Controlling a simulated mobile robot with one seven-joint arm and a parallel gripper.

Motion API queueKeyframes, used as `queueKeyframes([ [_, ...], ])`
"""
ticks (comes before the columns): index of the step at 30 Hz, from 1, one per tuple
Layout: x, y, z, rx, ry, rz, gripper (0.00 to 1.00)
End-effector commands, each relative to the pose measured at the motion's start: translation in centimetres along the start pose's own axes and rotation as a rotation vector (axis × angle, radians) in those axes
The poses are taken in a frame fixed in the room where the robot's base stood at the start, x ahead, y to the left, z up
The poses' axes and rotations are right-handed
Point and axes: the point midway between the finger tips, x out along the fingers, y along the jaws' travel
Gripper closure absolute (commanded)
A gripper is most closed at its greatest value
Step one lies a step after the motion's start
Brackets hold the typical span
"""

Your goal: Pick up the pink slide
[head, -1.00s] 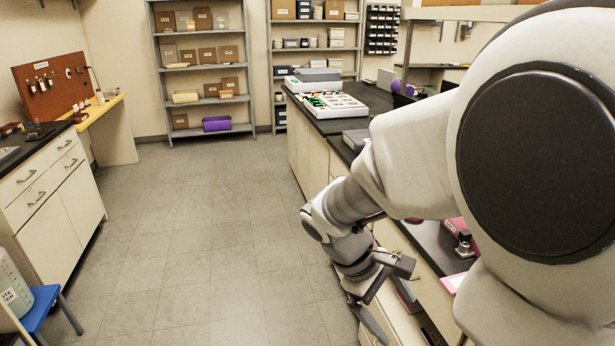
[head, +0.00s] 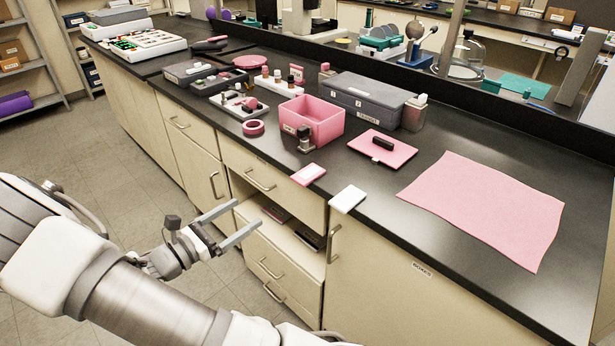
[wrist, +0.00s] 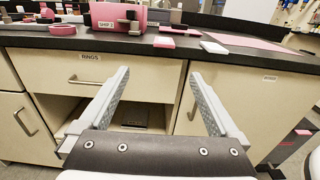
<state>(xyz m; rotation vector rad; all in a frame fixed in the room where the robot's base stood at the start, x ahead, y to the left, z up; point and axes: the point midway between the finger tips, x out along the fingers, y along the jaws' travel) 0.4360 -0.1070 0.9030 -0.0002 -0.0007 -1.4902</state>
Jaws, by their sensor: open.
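The pink slide (head: 308,174) is a small flat pink piece with a paler patch, lying at the front edge of the black counter. It also shows in the wrist view (wrist: 164,42), beyond and above the fingertips. My gripper (head: 242,217) is open and empty, in front of the cabinet and below the counter top. It is apart from the slide, to its lower left in the head view. In the wrist view my gripper (wrist: 158,76) spreads its two fingers before the drawer front and open shelf.
A white slide (head: 347,199) lies just right of the pink one, also at the edge. A pink bin (head: 322,122) and a small dark-topped item (head: 304,141) stand behind. A pink tray (head: 390,152) and pink mat (head: 490,205) lie to the right. The counter edge overhangs the drawers.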

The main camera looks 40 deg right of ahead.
Motion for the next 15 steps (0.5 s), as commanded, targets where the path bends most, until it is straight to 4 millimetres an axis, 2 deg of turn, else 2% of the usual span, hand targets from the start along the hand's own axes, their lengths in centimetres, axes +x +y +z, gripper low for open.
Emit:
queueKeyframes([
  [15,10.3,-0.2,-0.1,-0.001,-0.001,-0.005,0.03],
])
